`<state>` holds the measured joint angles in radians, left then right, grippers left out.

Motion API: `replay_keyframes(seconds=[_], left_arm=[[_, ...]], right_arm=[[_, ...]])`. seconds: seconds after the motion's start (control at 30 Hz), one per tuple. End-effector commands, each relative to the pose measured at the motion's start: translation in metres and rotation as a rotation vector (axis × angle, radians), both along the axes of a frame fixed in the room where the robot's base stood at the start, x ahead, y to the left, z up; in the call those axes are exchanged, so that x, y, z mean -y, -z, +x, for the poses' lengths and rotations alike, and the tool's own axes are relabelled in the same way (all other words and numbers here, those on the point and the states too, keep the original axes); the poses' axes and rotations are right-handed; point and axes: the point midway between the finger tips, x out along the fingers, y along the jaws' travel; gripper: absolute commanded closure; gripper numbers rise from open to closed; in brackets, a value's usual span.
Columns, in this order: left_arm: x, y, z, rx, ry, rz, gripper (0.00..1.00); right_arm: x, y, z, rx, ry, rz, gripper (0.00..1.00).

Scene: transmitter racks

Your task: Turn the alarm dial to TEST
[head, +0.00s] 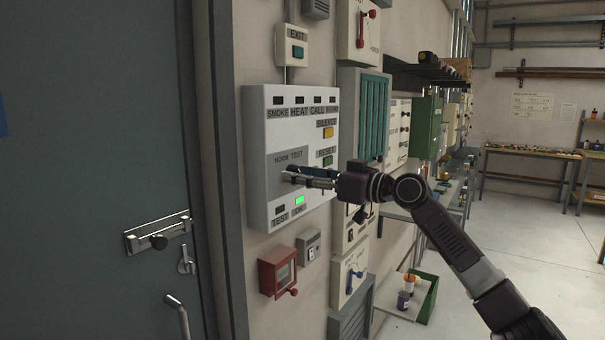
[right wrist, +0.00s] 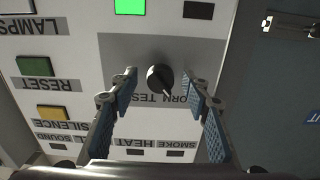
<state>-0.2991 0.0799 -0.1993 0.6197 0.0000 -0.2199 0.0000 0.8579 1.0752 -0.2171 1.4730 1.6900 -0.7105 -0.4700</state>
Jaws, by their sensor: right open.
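The alarm panel (head: 262,150) is a pale box on the wall with a grey plate lettered NORM and TEST. The dial (right wrist: 160,77) is a round black knob on that plate; the right wrist view shows it upside down. Its pale pointer mark points towards the lettering, slightly to the NORM side. My right gripper (head: 300,178) reaches the panel from the right and hides the dial in the head view. In the wrist view the right gripper (right wrist: 160,88) is open, its blue-padded fingers apart on either side of the dial, with visible gaps. Whether its tips reach the knob's depth is unclear.
A green lamp (head: 299,200) is lit near the panel's bottom. Yellow silence (head: 328,133) and green reset (head: 327,161) buttons sit at its right. A red call box (head: 278,272) hangs below. A grey door (head: 95,130) stands left. Open floor lies right.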

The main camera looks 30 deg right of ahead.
Motion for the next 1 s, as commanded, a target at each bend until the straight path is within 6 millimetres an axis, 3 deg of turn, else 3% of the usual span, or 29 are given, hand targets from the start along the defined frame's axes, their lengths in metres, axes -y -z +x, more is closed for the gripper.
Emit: replay_keyframes(seconds=[0.07,0.43,0.77,1.0], left_arm=[[0.0001,0.0003,-0.0006,-0.001,0.001,0.0,0.6],[0.0003,0.0002,-0.0013,-0.002,0.002,0.0,0.6],[0.0002,-0.001,-0.0015,-0.002,0.002,0.0,0.6],[0.0002,-0.0044,-0.0014,-0.002,0.002,0.0,0.6]], right_arm=[[0.0,0.0002,-0.0001,0.0,0.0,0.0,0.59],[0.0003,0.0002,-0.0003,0.0,0.0,0.0,0.98],[0.0001,-0.0001,-0.0003,-0.019,0.0,0.047,0.98],[-0.0004,-0.0006,-0.0003,-0.076,-0.001,0.187,0.98]])
